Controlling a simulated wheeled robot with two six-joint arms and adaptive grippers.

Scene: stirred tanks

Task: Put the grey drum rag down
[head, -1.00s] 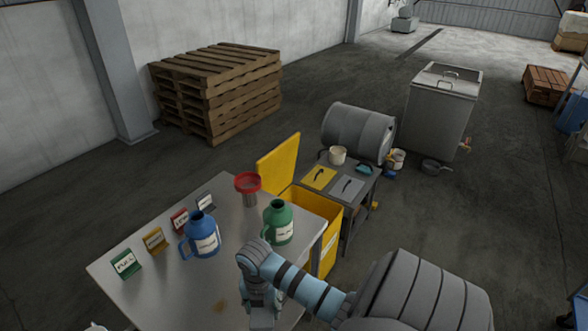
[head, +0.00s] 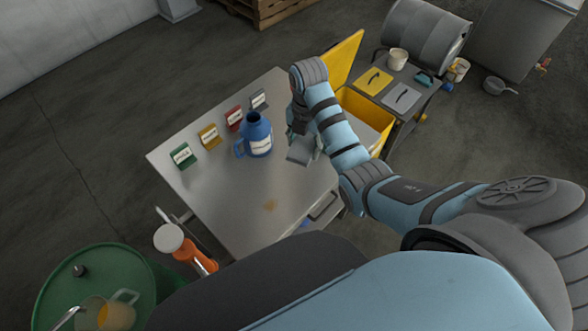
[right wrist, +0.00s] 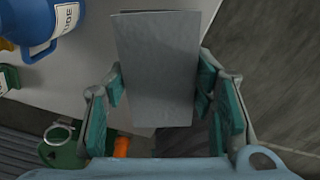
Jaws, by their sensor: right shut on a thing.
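The grey drum rag (right wrist: 158,70) shows in the right wrist view as a flat grey piece between the fingers of my right gripper (right wrist: 158,100). In the head view, the rag (head: 302,151) hangs at the tip of my right gripper (head: 303,140), over the right part of the steel table (head: 235,195). My right gripper is shut on it. I cannot tell whether the rag touches the table top. My left gripper is not in view.
A blue jug (head: 257,136) stands left of the gripper, with several label cards (head: 209,137) behind it. A yellow bin (head: 378,118) and a small cart (head: 418,95) stand right of the table. A green drum (head: 60,275) is at lower left. The table's near middle is clear.

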